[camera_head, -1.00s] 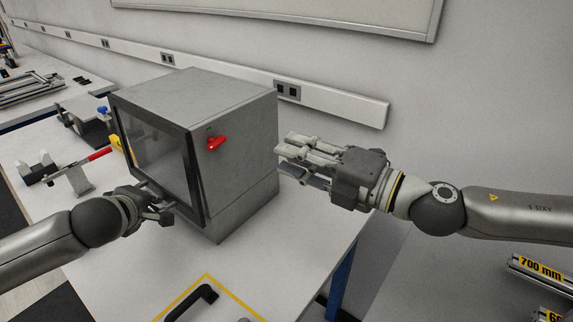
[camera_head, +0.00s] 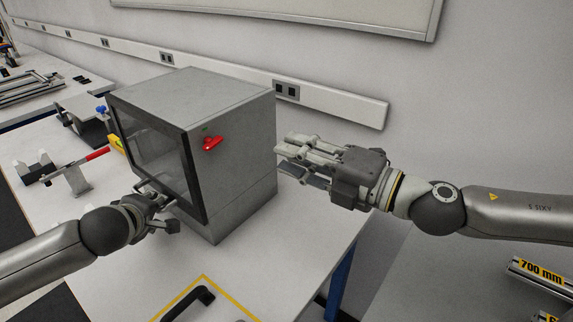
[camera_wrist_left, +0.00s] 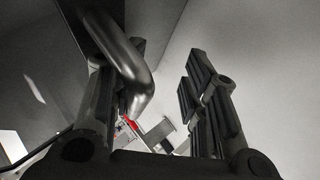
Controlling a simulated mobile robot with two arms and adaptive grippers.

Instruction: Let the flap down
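The flap (camera_head: 160,160) is a dark-framed glass front on a grey box-shaped machine (camera_head: 235,150). It stands upright against the machine's front. A bar handle (camera_wrist_left: 135,75) with a rounded bend shows large in the left wrist view, close to the left-hand finger. My left gripper (camera_head: 165,212) is at the flap's lower edge, by the handle; its fingers stand apart in the wrist view, and I see no grip on the bar. My right gripper (camera_head: 288,160) is beside the machine's right side, its fingers apart with nothing between them.
A red knob (camera_head: 212,143) sits on the machine's side near the flap. A black handle (camera_head: 190,302) inside a yellow outline lies on the white table (camera_head: 260,255) in front. A red-handled tool (camera_head: 85,162) stands left of the machine. The wall is behind.

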